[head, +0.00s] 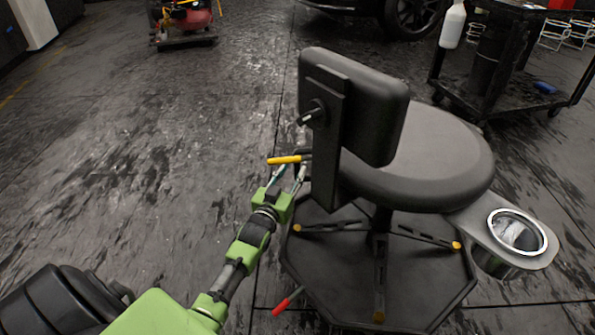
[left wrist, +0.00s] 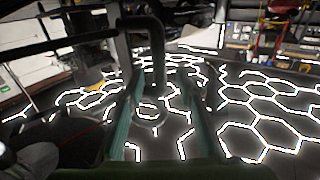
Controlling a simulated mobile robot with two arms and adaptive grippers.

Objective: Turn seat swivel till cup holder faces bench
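The black swivel seat (head: 437,160) with its backrest (head: 365,100) stands right of centre in the head view, on a dark octagonal base (head: 340,270). A grey cup holder (head: 517,235) with a metal ring sticks out from the seat toward the lower right. My left gripper (head: 288,174) is just left of the backrest, by a yellow-tipped lever (head: 284,160). In the left wrist view its teal fingers (left wrist: 163,105) stand apart, with a dark bent bar (left wrist: 150,40) beyond or between them; I cannot tell whether they touch it. My right gripper is not in view. No thing is clearly a bench.
A black wheeled cart (head: 487,90) with a white bottle (head: 453,25) stands at the upper right. A red machine (head: 187,20) is at the back left, and a car wheel (head: 415,15) at the back. A red-tipped lever (head: 287,301) sticks out by the base. The floor at left is clear.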

